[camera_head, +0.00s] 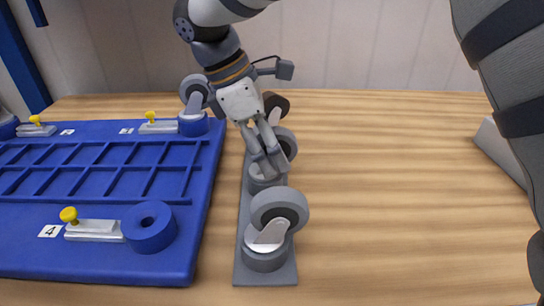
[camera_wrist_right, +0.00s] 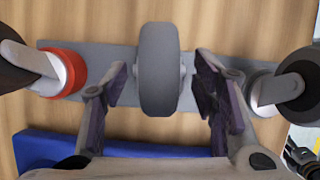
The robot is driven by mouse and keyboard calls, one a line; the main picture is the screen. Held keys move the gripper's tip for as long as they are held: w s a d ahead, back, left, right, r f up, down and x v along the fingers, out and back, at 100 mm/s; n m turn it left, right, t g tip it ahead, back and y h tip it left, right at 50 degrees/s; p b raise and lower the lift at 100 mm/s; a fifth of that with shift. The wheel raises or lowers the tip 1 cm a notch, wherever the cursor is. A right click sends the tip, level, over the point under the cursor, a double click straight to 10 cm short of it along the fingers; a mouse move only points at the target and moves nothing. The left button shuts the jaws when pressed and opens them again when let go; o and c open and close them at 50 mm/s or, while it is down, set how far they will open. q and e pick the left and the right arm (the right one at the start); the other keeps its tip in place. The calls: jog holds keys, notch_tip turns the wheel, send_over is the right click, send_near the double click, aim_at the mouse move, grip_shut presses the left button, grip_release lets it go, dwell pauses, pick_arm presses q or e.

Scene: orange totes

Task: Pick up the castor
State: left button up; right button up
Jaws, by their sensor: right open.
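A grey strip (camera_head: 243,240) on the table holds a row of castors. The near castor (camera_head: 279,212) is upright, with a grey wheel above a round grey base. My right gripper (camera_head: 268,165) points down at the middle castor (camera_head: 287,142), partly hiding it. In the right wrist view, this castor's wheel (camera_wrist_right: 159,70) stands between the two open fingers of the gripper (camera_wrist_right: 160,92), with a gap on each side. A far castor (camera_head: 275,104) with a dark wheel is partly hidden behind the gripper.
A blue fixture board (camera_head: 195,240) lies left of the strip, with yellow-knobbed clamps, an empty blue ring (camera_head: 150,227) and another castor (camera_head: 194,92) in a ring at its back. Neighbouring castors flank the fingers in the wrist view.

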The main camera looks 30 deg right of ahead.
jog(key=shift+d+f, duration=0.15)
jog(key=shift+f, duration=0.1)
grip_shut()
pick_arm(q)
jog(key=shift+w, duration=0.1)
pick_arm(e)
jog(key=shift+r, duration=0.15)
jog(key=shift+r, duration=0.35)
jog(key=r, duration=0.3)
jog(key=shift+s+a+r, duration=0.25)
pick_arm(q)
jog(key=shift+w+r+t+p, duration=0.4)
jog(key=shift+w+r+p, duration=0.2)
jog(key=shift+w+r, duration=0.2)
pick_arm(e)
jog(key=s+a+r, duration=0.8)
jog(key=s, duration=0.2)
jog(key=shift+s+a+r, duration=0.2)
jog(key=shift+a+r, duration=0.05)
jog(key=shift+r, duration=0.05)
